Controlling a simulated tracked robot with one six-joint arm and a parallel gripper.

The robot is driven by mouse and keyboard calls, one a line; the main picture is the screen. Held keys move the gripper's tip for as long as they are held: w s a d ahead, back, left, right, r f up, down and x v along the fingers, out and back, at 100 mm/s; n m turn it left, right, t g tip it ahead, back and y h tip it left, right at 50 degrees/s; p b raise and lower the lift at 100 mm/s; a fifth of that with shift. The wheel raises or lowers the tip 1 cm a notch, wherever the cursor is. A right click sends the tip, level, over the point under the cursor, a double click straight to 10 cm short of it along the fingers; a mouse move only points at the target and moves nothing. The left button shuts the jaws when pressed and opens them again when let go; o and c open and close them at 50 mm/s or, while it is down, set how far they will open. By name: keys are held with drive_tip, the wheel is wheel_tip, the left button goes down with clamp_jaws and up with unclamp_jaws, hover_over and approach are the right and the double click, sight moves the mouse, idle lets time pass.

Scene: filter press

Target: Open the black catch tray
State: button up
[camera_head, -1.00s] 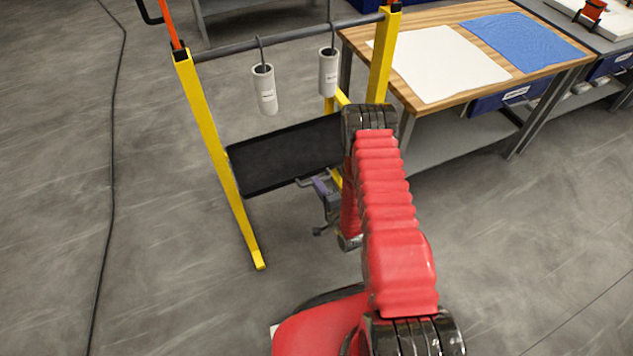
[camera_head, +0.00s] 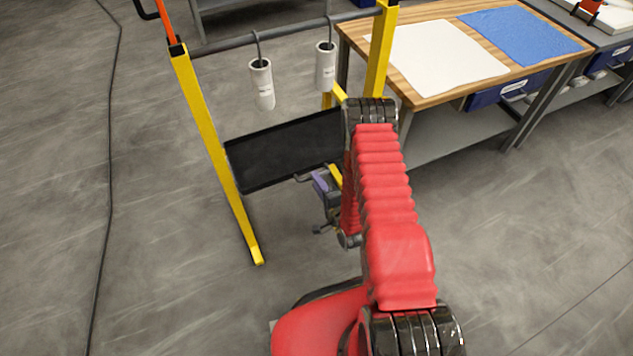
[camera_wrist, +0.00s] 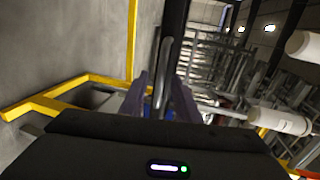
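The black catch tray (camera_head: 275,155) hangs tilted between the yellow posts of the stand, its broad face toward me in the head view. A grey bar handle (camera_head: 303,179) sticks out at its lower edge. My gripper (camera_head: 319,183) is at this handle, partly hidden behind my red arm. In the wrist view the handle (camera_wrist: 163,75) runs between the two purple fingers of my gripper (camera_wrist: 162,98), with some gap showing beside it. The fingers look open around the handle. The dark tray edge (camera_wrist: 176,30) stands just beyond. The tray's right end is hidden by my arm.
Two white cylinders (camera_head: 261,84) (camera_head: 325,66) hang on hooks above the tray. The yellow left post (camera_head: 215,150) stands beside it. A wooden bench (camera_head: 420,98) with white and blue cloths stands right. Open floor lies left and in front; a cable runs at far left.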

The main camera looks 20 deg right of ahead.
drive_tip(key=v, duration=1.2)
drive_tip(key=shift+s, duration=0.35)
drive_tip(key=shift+f, duration=0.15)
